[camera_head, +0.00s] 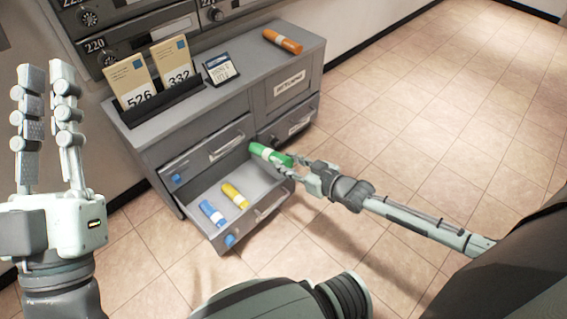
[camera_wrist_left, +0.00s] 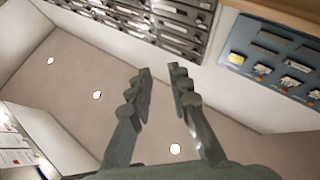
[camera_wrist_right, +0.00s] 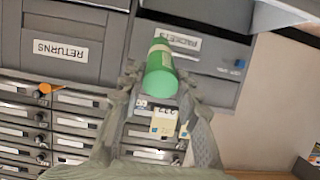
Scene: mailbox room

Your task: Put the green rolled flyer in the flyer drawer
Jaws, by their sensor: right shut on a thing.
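The green rolled flyer (camera_head: 266,153), with a white band, is held by my right gripper (camera_head: 292,165) over the back right part of an open lower drawer (camera_head: 260,214). The flyer also shows between the right fingers in the right wrist view (camera_wrist_right: 160,75). A blue roll (camera_head: 212,213) and a yellow roll (camera_head: 235,195) lie apart inside the drawer. I cannot read a label on this drawer. My left gripper (camera_head: 46,68) is raised at the far left, fingers up, open and empty; a gap shows between its fingers in the left wrist view (camera_wrist_left: 162,72).
An orange roll (camera_head: 282,41) lies on the grey cabinet top (camera_head: 262,62). Numbered cards (camera_head: 150,72) stand in a holder there, beside a small calendar-like stand (camera_head: 221,68). A shut compartment labelled RETURNS (camera_head: 289,86) is at right. The tiled floor (camera_head: 440,110) is clear.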

